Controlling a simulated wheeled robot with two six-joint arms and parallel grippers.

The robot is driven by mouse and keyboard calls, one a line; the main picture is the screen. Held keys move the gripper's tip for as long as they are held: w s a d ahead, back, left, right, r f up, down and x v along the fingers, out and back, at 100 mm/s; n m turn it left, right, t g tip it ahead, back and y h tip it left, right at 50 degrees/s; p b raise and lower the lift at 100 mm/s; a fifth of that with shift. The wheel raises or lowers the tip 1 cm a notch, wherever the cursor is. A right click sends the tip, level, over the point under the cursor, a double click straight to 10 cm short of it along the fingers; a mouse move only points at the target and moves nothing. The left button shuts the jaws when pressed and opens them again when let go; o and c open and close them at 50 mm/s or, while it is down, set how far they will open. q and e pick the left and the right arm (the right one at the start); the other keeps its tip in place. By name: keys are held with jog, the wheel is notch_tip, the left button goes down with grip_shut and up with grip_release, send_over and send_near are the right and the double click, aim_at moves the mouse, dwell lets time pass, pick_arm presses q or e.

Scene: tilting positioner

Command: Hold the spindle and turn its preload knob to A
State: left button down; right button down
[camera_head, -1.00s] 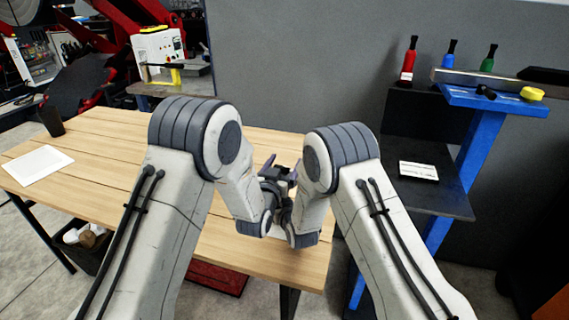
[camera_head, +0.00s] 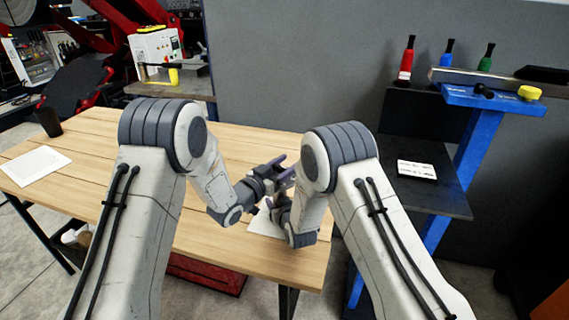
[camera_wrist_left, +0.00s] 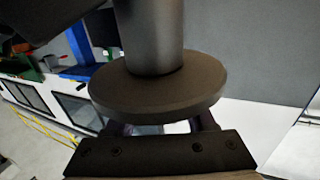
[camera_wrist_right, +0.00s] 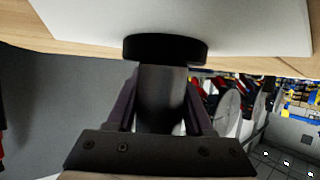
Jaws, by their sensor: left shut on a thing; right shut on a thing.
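In the left wrist view a wide dark disc (camera_wrist_left: 160,95) with a grey cylinder (camera_wrist_left: 149,38) rising from it fills the middle. My left gripper's fingers reach in under the disc, and the disc hides what they grip. In the head view my left gripper (camera_head: 287,172) is above my right gripper (camera_head: 279,203), close to it. In the right wrist view my right gripper (camera_wrist_right: 165,105) is shut on a dark grey cylinder (camera_wrist_right: 161,92) with a black round end (camera_wrist_right: 165,48) by a white sheet. I cannot tell which part is the preload knob, and no letter A is readable.
The wooden table (camera_head: 110,150) has clear room on its left. A white sheet (camera_head: 264,224) lies under the grippers, another (camera_head: 34,165) at far left, near a dark cup (camera_head: 49,121).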

pick_arm(q)
jog(key=m+g+h, duration=0.2)
jog(key=m+g, duration=0.1)
jog(key=m+g+h, duration=0.1)
jog(key=g+h, duration=0.1)
jog(key=shift+s+d+r, duration=0.1)
jog(key=shift+s+d, duration=0.2)
jog(key=shift+s+d+m+g+h, duration=0.15)
jog(key=shift+m+g+h, duration=0.3)
jog(key=shift+m+g, duration=0.55)
jog(key=shift+s+m+g+h, duration=0.25)
jog(key=shift+m+g+h, duration=0.35)
jog(key=shift+g, duration=0.9)
jog(key=shift+c, duration=1.2)
grip_release()
jog(key=shift+s, duration=0.1)
jog(key=v, duration=1.2)
